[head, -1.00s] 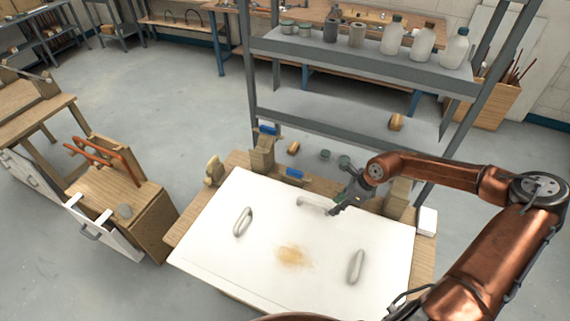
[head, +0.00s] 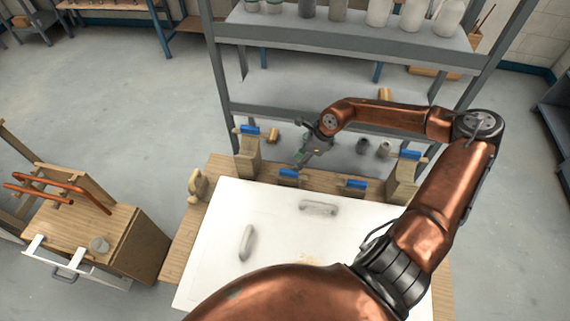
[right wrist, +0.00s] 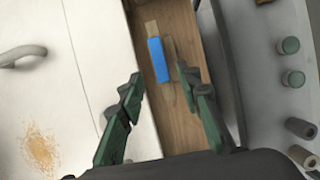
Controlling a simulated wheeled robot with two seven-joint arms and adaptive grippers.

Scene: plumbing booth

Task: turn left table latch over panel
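The white panel (head: 215,235) lies flat on the wooden table (head: 218,172). The left table latch (head: 289,173), with a blue handle, sits on the wood strip just behind the panel's back edge. In the right wrist view the blue latch (right wrist: 157,60) lies roughly along that edge, beside the panel, not across it. My right gripper (head: 303,163) is open just above and behind this latch. In the right wrist view its fingertips (right wrist: 163,77) are apart, with the latch ahead between them and no clear contact. My left gripper is out of view.
A second blue table latch (head: 356,184) sits to the right. Wooden posts (head: 247,160) with blue latches stand at the table's back corners. Panel handles (head: 318,208) stick up. A grey shelf rack (head: 300,120) rises behind the table.

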